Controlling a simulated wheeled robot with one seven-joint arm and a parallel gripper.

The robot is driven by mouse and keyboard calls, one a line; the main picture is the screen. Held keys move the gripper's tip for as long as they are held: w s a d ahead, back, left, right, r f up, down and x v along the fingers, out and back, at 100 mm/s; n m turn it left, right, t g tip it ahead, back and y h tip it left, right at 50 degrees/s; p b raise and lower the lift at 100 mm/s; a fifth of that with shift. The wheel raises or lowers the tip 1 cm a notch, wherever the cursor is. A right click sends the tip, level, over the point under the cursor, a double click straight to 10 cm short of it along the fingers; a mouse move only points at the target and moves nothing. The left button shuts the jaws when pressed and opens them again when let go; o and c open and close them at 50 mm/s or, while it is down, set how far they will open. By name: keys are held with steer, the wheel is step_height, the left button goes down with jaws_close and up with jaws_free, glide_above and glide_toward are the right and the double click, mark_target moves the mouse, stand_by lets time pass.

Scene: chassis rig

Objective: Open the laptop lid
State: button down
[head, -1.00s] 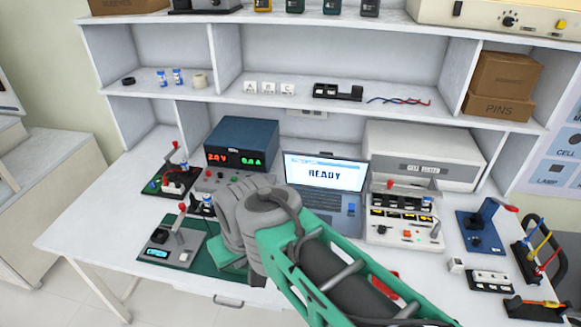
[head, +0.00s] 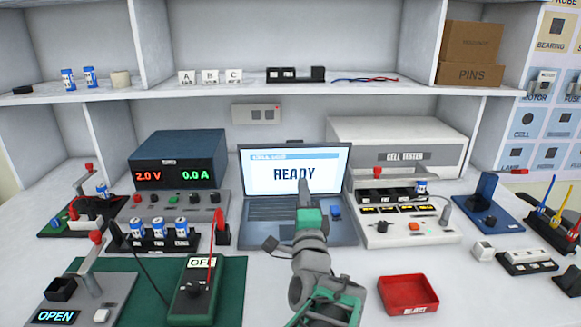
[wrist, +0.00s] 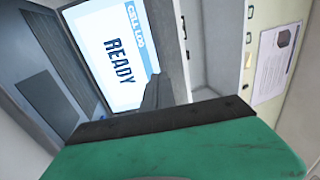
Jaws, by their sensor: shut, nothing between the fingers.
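The laptop (head: 300,232) stands open at the middle of the bench. Its lid is raised, and the lit screen (head: 270,180) reads "READY". My gripper (head: 304,188) is shut and empty in front of the laptop. Its fingers point up at the screen and cover part of the lower screen and keyboard. In the wrist view the screen (wrist: 112,45) appears turned sideways, with my dark fingers (wrist: 152,88) in front of its edge. I cannot tell whether the fingers touch the screen.
A power supply (head: 178,160) stands left of the laptop, and a cell tester (head: 400,160) stands right. A multimeter (head: 195,288) lies on a green mat (head: 232,290) at front left. A red tray (head: 407,295) sits right of my arm.

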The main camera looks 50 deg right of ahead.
mark_target(297, 146)
steer(key=x, duration=1.3)
steer(key=shift+w+r+p, duration=0.15)
steer(key=shift+w+p, duration=0.1)
steer(key=shift+p, duration=0.1)
